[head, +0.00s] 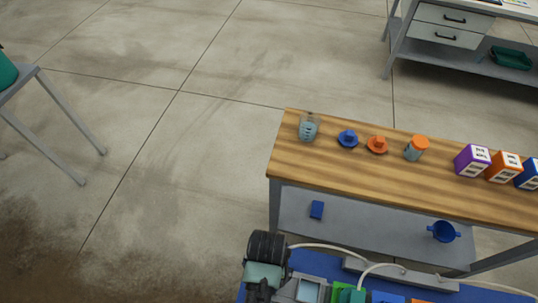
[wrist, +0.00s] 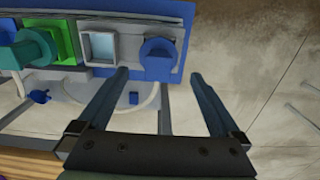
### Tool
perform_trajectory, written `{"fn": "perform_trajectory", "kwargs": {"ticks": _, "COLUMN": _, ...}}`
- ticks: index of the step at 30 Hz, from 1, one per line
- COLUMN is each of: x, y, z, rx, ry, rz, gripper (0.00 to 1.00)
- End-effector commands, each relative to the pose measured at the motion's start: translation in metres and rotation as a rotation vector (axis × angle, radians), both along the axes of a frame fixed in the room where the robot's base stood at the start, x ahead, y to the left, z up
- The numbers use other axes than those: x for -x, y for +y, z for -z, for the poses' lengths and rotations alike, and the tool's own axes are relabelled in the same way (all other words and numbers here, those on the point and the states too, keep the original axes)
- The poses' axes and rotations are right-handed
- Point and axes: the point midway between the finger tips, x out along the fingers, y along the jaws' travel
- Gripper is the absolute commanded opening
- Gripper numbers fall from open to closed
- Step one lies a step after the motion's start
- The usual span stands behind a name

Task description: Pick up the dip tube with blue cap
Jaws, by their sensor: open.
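A blue cap-shaped piece (head: 348,138) with a raised knob sits on the wooden bench top, between a clear beaker (head: 308,128) and a similar orange piece (head: 377,144). It is the only blue cap I make out on the bench, and no tube shows below it. My gripper (wrist: 159,76) is open in the wrist view, with nothing between its fingers. It points toward a blue panel (wrist: 180,12), apart from the blue cap, which I cannot make out in the wrist view.
A jar with an orange lid (head: 416,148) and purple (head: 472,160), orange (head: 503,167) and blue boxes stand along the bench (head: 400,186). A blue block (head: 317,210) and a blue funnel (head: 443,231) are on the lower shelf. Open floor (head: 150,150) lies left.

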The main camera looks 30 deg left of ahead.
Motion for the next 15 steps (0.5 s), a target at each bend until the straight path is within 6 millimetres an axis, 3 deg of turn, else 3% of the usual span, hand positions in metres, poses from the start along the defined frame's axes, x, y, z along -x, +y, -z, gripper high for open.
{"fn": "perform_trajectory", "kwargs": {"ticks": 3, "x": 0.0, "y": 0.0, "z": 0.02, "rx": 0.0, "ry": 0.0, "rz": 0.0, "gripper": 1.0}}
{"fn": "perform_trajectory", "kwargs": {"ticks": 11, "x": -0.001, "y": 0.0, "z": 0.037, "rx": -0.002, "ry": -0.003, "rz": 0.0, "gripper": 1.0}}
{"fn": "perform_trajectory", "kwargs": {"ticks": 15, "x": 0.0, "y": -0.003, "z": 0.056, "rx": 0.0, "ry": -0.001, "rz": 0.001, "gripper": 1.0}}
